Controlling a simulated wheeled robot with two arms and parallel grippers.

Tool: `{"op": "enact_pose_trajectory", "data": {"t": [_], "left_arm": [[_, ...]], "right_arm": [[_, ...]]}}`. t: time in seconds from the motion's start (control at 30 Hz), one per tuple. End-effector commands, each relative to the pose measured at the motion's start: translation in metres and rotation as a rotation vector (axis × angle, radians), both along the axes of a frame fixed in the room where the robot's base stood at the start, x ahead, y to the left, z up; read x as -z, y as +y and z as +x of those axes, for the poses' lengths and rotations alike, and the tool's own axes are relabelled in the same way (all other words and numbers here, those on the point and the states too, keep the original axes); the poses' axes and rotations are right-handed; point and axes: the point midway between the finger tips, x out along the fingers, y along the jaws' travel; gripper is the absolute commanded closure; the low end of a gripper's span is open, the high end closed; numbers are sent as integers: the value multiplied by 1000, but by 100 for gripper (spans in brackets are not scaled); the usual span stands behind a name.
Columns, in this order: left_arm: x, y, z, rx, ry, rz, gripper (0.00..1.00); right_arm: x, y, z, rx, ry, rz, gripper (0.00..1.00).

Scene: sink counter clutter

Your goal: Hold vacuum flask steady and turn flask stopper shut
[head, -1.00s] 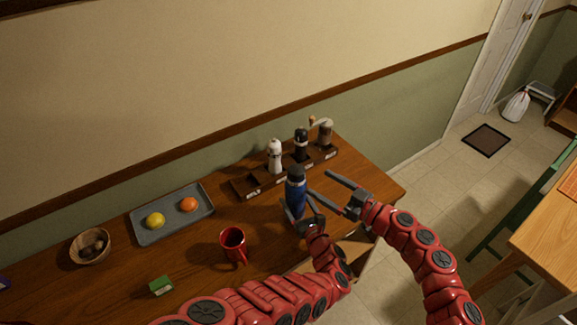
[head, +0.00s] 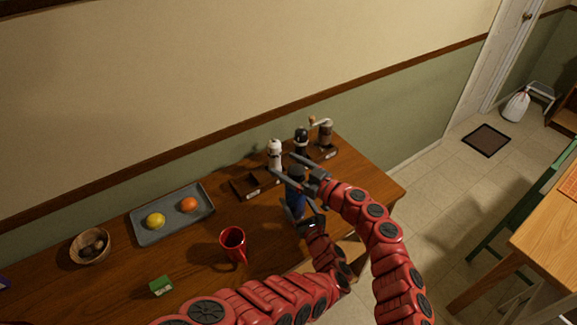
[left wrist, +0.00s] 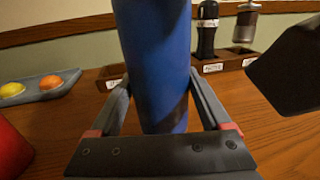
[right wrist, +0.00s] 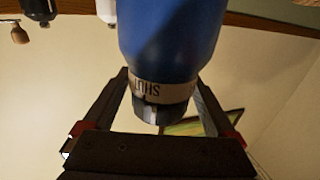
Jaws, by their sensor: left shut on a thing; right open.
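The blue vacuum flask (head: 295,203) stands upright near the counter's right end. My left gripper (left wrist: 160,105) is shut on its lower body, one finger on each side in the left wrist view. The dark flask stopper (head: 297,171) is on top. In the right wrist view, where things appear upside down, the stopper (right wrist: 160,112) sits below a pale band with the word SHUT (right wrist: 152,88). My right gripper (head: 283,163) is open, its fingers on either side of the stopper with visible gaps. Whether the stopper is fully turned cannot be told.

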Motion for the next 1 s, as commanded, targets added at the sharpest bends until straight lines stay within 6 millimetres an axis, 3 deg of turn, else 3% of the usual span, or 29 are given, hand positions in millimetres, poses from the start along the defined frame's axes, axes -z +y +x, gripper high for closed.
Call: {"op": "enact_pose_trajectory", "data": {"t": [0.17, 0.63, 1.0], "left_arm": [[0, 0, 0, -1, -1, 0, 100], [0, 0, 0, -1, -1, 0, 100], [0, 0, 0, -1, -1, 0, 100]], "right_arm": [[0, 0, 0, 0, -1, -1, 9], [-1, 0, 0, 0, -1, 0, 93], [-3, 0, 1, -88, -6, -2, 95]]}}
